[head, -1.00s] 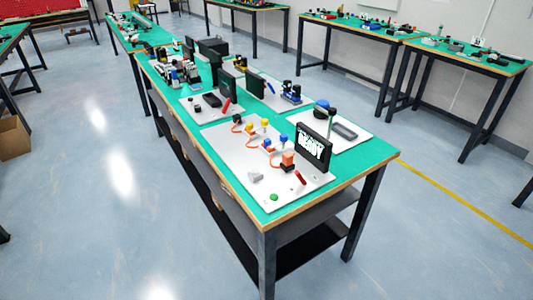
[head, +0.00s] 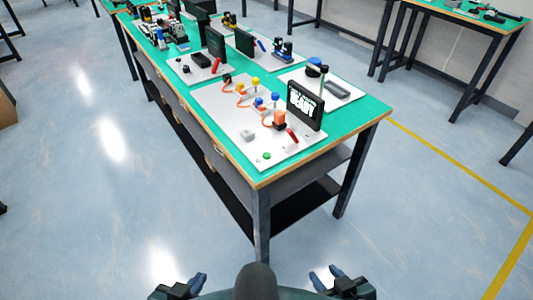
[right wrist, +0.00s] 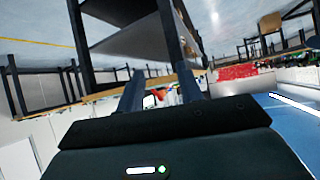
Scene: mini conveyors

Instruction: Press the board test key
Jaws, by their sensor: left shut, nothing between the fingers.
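A white board (head: 225,112) lies on the near end of the green-topped table. It has a round green button (head: 266,155) near its front corner and a small grey block (head: 247,135). My left gripper (head: 198,281) is shut and empty, low in the head view. My right gripper (head: 327,278) is open and empty, with a gap between its fingers in the right wrist view (right wrist: 160,92). Both are well apart from the board.
More boards with devices stand further back on the same table (head: 372,112). A dark lower shelf (head: 300,210) and table legs are below its top. Another table (head: 470,20) stands at the right. Open floor lies between me and the near table.

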